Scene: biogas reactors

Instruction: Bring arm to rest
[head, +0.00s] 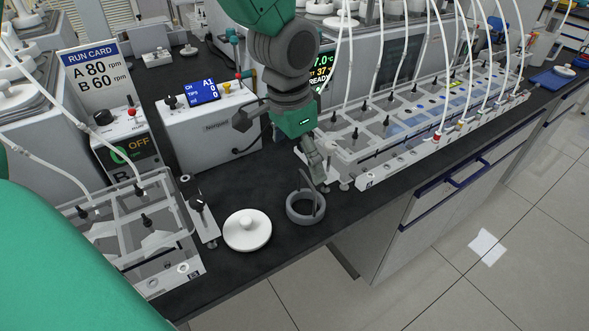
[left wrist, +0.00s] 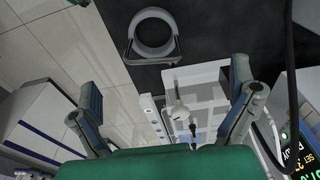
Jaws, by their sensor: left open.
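My left gripper (head: 313,163) hangs at the front end of the long clear multi-cell reactor block (head: 440,105), above the black bench. In the left wrist view its two fingers (left wrist: 165,90) are spread wide apart with nothing between them. A grey ring with an upright handle (head: 305,208) lies on the bench just below the gripper in the head view, apart from it. The ring also shows at the top of the left wrist view (left wrist: 153,35). My right gripper is not in view.
A round white lid (head: 247,232) lies near the bench's front edge, left of the ring. A smaller clear reactor block (head: 140,235) stands at left. A white control box (head: 210,115) is behind. White tubes rise from both blocks. The floor in front is clear.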

